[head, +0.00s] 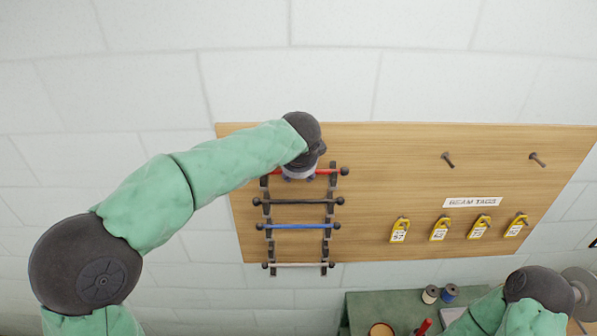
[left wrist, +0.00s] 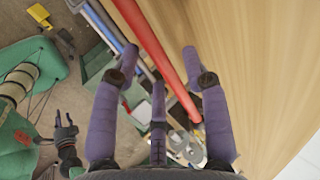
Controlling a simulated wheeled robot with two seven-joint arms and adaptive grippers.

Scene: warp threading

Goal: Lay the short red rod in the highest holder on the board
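The short red rod (head: 325,171), with dark knobs, lies across the top of the rack, at the highest holder (head: 333,166) on the wooden board (head: 400,190). My left gripper (head: 300,175) is at the rod's left-middle part and hides some of it. In the left wrist view the red rod (left wrist: 158,50) passes between the purple fingertips of my left gripper (left wrist: 160,57), with gaps on both sides, so it is open around the rod. My right gripper (left wrist: 65,128) shows small and dark in the left wrist view, with its fingers apart.
Below hang a black rod (head: 296,201), a blue rod (head: 298,226) and a pale rod (head: 299,265). At the right are two pegs (head: 447,160), a BEAM TAGS label (head: 472,202) and several yellow tags (head: 399,230). A green table (head: 385,302) with spools (head: 430,294) stands below.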

